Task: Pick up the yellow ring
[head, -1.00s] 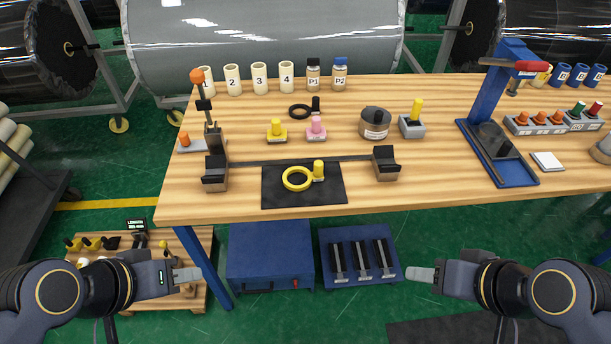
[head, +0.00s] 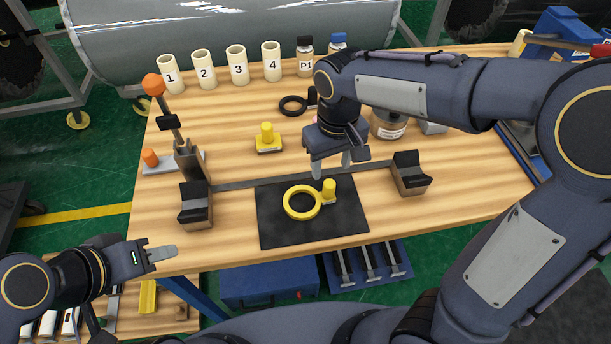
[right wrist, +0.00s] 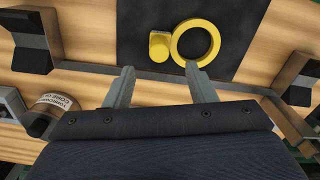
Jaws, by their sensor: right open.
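The yellow ring (head: 288,205) lies flat on a black mat (head: 345,228) on the wooden table. A short yellow peg (head: 329,188) stands right beside it. My right gripper (head: 331,172) points down, open and empty, above the mat's back edge, behind the ring and peg. In the right wrist view the ring (right wrist: 176,46) and peg (right wrist: 159,46) show beyond the open fingertips (right wrist: 160,70), with nothing between the fingers. My left gripper (head: 165,253) hangs off the table's front left edge, away from the ring; its fingers look close together, and their opening is unclear.
Dark-topped blocks stand left (head: 195,212) and right (head: 411,180) of the mat, joined by a low grey bar (head: 240,182). The table front is clear.

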